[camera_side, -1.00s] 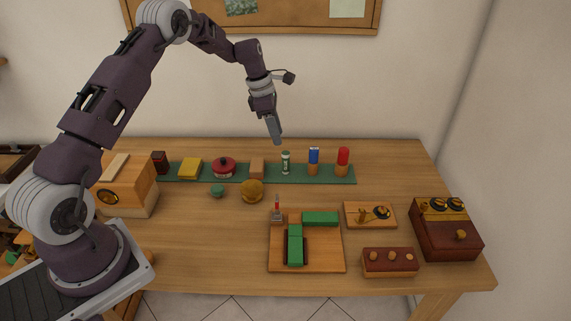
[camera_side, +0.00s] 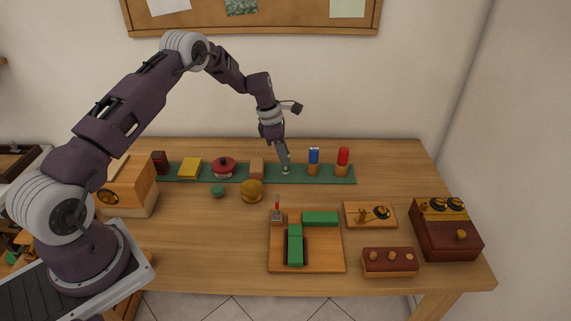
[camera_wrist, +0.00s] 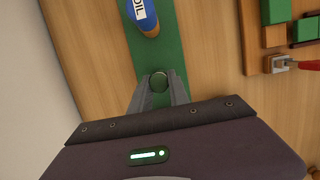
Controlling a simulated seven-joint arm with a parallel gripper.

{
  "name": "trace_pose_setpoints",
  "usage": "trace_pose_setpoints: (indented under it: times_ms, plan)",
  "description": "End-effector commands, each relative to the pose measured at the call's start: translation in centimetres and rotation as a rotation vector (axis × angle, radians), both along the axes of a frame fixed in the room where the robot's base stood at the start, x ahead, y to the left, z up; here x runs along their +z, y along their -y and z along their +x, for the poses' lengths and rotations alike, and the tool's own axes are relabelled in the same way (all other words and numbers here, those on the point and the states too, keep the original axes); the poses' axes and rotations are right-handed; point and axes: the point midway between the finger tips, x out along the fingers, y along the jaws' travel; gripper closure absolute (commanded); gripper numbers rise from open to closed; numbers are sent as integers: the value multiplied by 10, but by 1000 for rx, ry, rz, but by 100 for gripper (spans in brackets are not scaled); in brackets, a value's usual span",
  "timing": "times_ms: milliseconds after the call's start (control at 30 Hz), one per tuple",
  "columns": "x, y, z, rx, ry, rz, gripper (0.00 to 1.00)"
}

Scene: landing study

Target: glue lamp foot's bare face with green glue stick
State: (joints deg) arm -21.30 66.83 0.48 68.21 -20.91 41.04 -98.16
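The glue stick (camera_side: 286,169), pale with green, stands upright on the green mat at the back of the table. In the wrist view its round green top (camera_wrist: 159,84) sits between my fingertips. My gripper (camera_side: 285,166) points down with one finger on each side of the stick; only thin gaps seem to show, and I see no clear grip. Which piece is the lamp foot I cannot tell for sure. A wooden board (camera_side: 331,257) at front centre bears green blocks (camera_side: 295,246) and a grey clamp with a red lever (camera_side: 277,211).
On the green mat (camera_side: 232,178), a blue-and-white oil bottle (camera_side: 313,160) and a red-topped bottle (camera_side: 342,162) stand right of the stick; a tan block (camera_side: 257,167) stands left. A yellow-brown round thing (camera_side: 252,191) lies in front.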

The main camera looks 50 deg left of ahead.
Motion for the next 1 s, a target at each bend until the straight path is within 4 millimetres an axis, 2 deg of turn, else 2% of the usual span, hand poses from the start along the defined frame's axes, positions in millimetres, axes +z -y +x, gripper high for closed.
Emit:
trace_pose_setpoints:
  times_ms: [33, 100, 333, 1000]
  plan:
    - [0, 0, 0, 0, 0, 0, 90]
    - [0, 0, 0, 0, 0, 0, 100]
    - [5, 0, 0, -1, 1, 1, 100]
    - [57, 0, 0, -1, 1, 1, 100]
